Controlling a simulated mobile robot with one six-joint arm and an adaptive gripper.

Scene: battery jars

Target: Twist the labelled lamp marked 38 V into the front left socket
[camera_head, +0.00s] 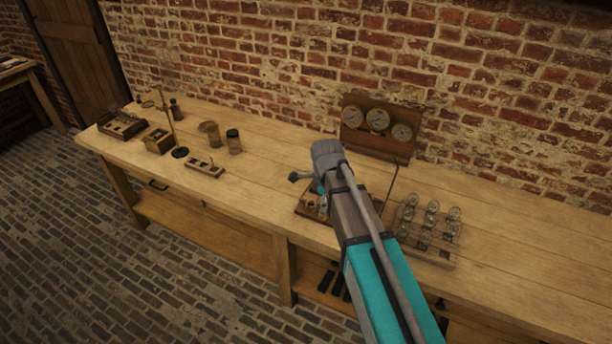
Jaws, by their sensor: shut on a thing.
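My arm reaches in from the lower right and ends over a dark wooden socket board (303,212) on the bench. My gripper (321,189) is small and mostly hidden by my own arm. It is shut on a lamp (323,203), a small glassy shape just above or at the board. I cannot tell whether the lamp touches a socket, and its label is not readable. The front left socket cannot be made out clearly. A wooden rack (437,260) to the right holds several upright glass lamps (431,214); their markings are too small to read.
A wooden panel (377,143) with three round dials stands behind the board, against the brick wall. Jars (233,141), a brass stand (170,118), a small wooden block (204,168) and boxes (158,140) stand at the left. The bench (262,185) is clear between them and the board.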

